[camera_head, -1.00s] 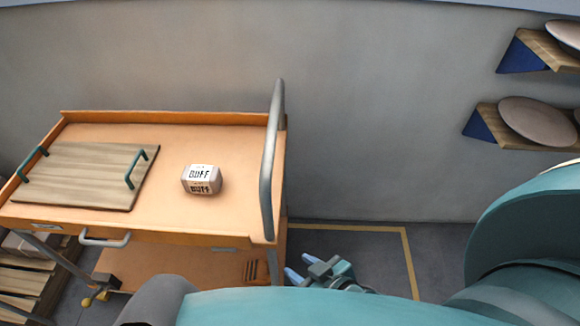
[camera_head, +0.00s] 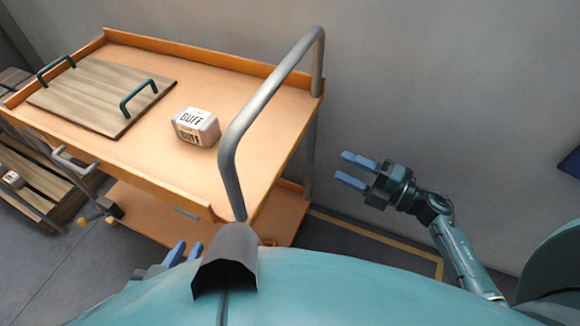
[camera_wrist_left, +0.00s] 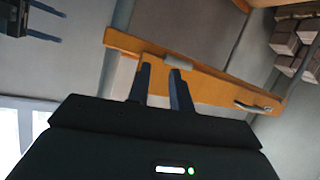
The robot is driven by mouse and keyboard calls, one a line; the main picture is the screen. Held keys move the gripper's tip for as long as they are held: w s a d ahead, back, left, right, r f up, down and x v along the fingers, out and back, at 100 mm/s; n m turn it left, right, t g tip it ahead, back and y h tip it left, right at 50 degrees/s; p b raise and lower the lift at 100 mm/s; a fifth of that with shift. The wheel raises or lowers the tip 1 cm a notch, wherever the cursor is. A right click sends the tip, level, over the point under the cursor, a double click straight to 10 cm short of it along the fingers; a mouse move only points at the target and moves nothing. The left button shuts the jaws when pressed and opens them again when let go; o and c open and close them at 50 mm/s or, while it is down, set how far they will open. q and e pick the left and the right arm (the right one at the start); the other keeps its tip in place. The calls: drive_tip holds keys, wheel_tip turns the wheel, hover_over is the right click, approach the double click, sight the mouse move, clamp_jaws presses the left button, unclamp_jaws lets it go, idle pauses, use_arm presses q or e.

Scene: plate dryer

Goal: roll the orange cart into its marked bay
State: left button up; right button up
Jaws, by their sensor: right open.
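The orange cart (camera_head: 240,75) stands at the left in the head view, with a grey bar handle (camera_head: 262,97) at its right end. Its orange edge (camera_wrist_left: 215,73) crosses the left wrist view. A yellow floor line (camera_head: 385,241) marks a bay right of the cart, partly hidden by the cart and my body. My right gripper (camera_head: 354,172) is open and empty, right of the handle and apart from it. My left gripper (camera_head: 183,254) is low in front of the cart's near side, partly hidden by my body. In the left wrist view its fingers (camera_wrist_left: 161,83) are apart near the edge; contact is unclear.
A wooden tray (camera_head: 95,92) with green handles and a box marked BUFF (camera_head: 196,127) lie on the cart's top. A slatted wooden rack (camera_head: 38,185) stands left of the cart. The grey wall (camera_head: 430,80) is close behind. Floor shows inside the yellow line.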

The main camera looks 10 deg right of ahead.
sight(292, 153)
drive_tip(key=w+a, duration=0.3)
drive_tip(key=a, duration=0.1)
drive_tip(key=w+a+f+n+g+b, duration=0.1)
drive_tip(key=w+a, duration=0.2)
drive_tip(key=a, duration=0.1)
drive_tip(key=w+a+n+g+b, duration=0.1)
drive_tip(key=w+a, duration=0.2)
drive_tip(key=a, duration=0.1)
drive_tip(key=shift+a+f+y, duration=0.2)
drive_tip(key=shift+f+y, duration=0.1)
drive_tip(key=shift+c, duration=0.5)
clamp_jaws()
idle(0.6)
